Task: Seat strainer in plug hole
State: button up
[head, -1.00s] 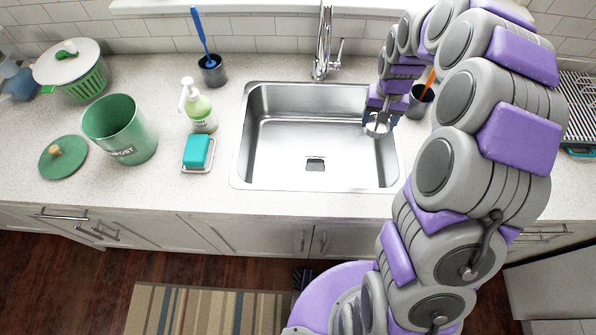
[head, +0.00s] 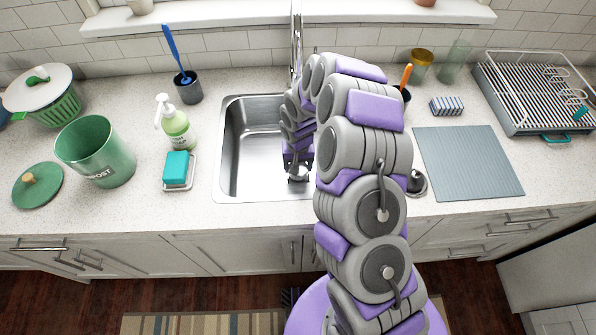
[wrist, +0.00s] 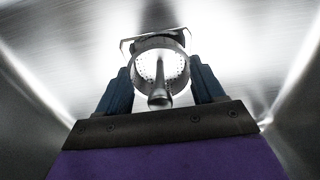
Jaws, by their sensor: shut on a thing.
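The metal strainer (wrist: 174,68) is a round perforated cup with a central stem. My gripper (wrist: 158,85) is shut on it, with a dark blue finger on each side. In the head view my gripper (head: 298,160) points down inside the steel sink (head: 246,150), and the strainer (head: 298,174) shows at its tip, low over the basin's front part. In the wrist view the square-edged plug hole (wrist: 127,45) shows just beyond the strainer, which overlaps and mostly hides it. I cannot tell whether the two touch. In the head view the plug hole is hidden.
A round metal item (head: 417,183) lies on the counter right of the sink, partly behind my arm. A grey mat (head: 468,162) and a dish rack (head: 535,95) are farther right. A soap bottle (head: 176,130) and a teal sponge (head: 177,165) stand left. The tap (head: 296,45) rises behind.

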aim_at(300, 172)
jog(key=f, duration=0.3)
jog(key=shift+d+f+b, duration=0.15)
jog(key=shift+d+b, duration=0.1)
jog(key=shift+b, duration=0.15)
jog(key=o, duration=1.1)
jog(key=shift+a, duration=0.1)
notch_tip(300, 172, up, 12)
jog(key=p, duration=0.3)
